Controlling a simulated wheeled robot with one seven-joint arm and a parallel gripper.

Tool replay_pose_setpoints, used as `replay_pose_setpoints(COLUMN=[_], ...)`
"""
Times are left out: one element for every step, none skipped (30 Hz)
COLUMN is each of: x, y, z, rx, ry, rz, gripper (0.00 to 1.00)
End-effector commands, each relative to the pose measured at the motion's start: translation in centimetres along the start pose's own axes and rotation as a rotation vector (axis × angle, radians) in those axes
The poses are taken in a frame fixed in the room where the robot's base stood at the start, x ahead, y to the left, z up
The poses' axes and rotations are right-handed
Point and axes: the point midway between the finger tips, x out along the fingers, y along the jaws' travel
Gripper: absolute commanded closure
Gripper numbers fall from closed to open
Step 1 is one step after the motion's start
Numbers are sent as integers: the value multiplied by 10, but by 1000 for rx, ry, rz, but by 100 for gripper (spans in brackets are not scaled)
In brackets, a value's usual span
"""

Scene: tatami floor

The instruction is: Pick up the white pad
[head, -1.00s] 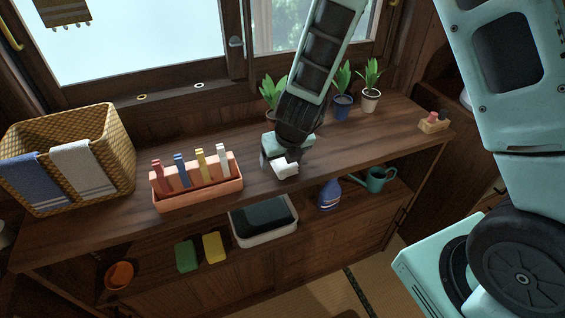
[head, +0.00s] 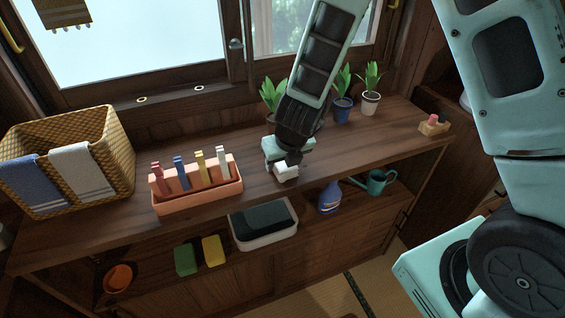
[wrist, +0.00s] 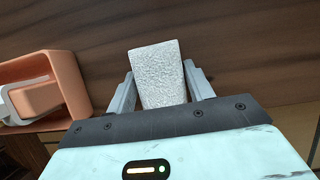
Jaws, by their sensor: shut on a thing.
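The white pad (wrist: 157,75) is a pale, rough-textured block between the two grey fingers in the wrist view. It also shows in the head view (head: 286,171) at the tip of my gripper (head: 283,167), over the wooden counter (head: 330,153) near its front edge. In the wrist view my gripper (wrist: 157,88) is shut on the pad, with one finger along each side. I cannot tell whether the pad touches the counter or is just above it.
A salmon holder (head: 200,197) with several coloured upright pieces stands left of the pad, with a wicker basket (head: 118,150) further left. Potted plants (head: 342,105) stand behind to the right. A wooden block (head: 434,128) sits at the right end. The counter between is clear.

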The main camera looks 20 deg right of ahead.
Motion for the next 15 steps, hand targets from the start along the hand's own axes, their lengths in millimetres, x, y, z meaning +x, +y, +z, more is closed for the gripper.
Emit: replay_pose_setpoints(x=[-1,-2,-4,-7,-12,-19,-25,-32,-41,-47,-54,-62,-66,-70,-76], y=[0,0,0,0,0,1,1,1,1,1,1,1,1,0,1], z=[0,1,2,3,5,8,11,14,17,20,23,26,27,29,32], rx=[0,-1,-2,-2,-2,-1,-2,-1,-1,-2,-1,-1,-1,-1,-1], ry=[0,0,0,0,-2,-2,-3,-4,-3,-3,-3,-3,-2,-2,-1], rz=[0,0,0,0,0,0,0,0,1,0,0,2,1,0,0], gripper=[70,70,70,70,70,70,70,70,70,70,70,70,70,70,70])
